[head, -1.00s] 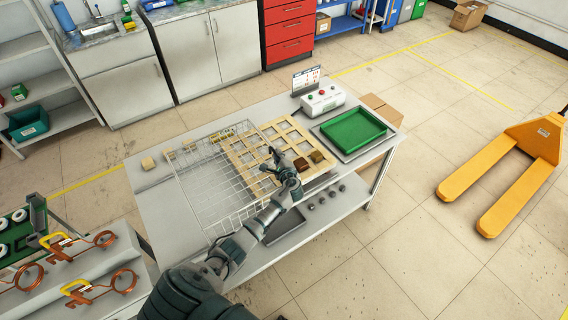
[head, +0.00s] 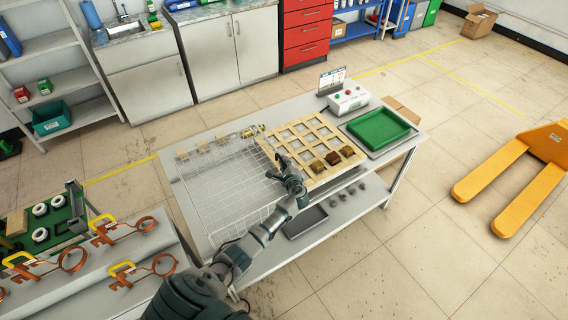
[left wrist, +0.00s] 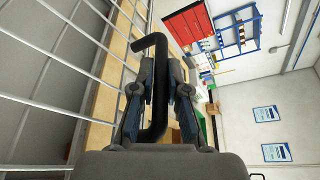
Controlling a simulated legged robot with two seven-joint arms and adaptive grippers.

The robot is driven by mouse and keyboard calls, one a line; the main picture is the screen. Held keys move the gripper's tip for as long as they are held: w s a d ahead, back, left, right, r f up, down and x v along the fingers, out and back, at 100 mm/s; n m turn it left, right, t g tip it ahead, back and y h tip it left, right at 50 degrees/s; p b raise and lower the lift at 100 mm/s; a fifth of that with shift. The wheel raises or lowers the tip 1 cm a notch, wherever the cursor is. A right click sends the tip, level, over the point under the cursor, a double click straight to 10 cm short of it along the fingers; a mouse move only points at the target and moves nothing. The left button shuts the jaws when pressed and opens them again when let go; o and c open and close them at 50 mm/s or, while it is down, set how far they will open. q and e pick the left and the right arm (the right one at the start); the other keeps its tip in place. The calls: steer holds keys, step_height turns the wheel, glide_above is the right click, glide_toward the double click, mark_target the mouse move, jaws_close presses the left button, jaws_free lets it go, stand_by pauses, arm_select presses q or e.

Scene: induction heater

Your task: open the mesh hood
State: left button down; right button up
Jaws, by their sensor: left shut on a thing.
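The wire mesh hood (head: 228,190) is over the left and middle of the table, left of the wooden grid tray (head: 300,135). Its wires also show close at the left of the left wrist view (left wrist: 62,45). My left gripper (head: 292,178) is at the hood's right side, by the tray's near left corner. In the left wrist view, its fingers (left wrist: 153,92) are shut on a black bent bar (left wrist: 157,115). The bar appears to be the hood's handle, but its join to the mesh is hidden. My right gripper is out of view.
Several brown blocks (head: 333,158) sit in the tray's near right cells. A green bin (head: 379,129) and a control box (head: 348,99) stand at the table's right. Pale blocks (head: 202,146) line the back left. Copper coils (head: 125,228) are on a bench at left.

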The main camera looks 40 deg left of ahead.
arm_select(q)
steer(key=shift+f, duration=0.1)
steer(key=c, duration=1.2)
jaws_free()
steer(key=shift+a, duration=0.1)
steer(key=v, duration=1.2)
steer(key=shift+a+f, duration=0.1)
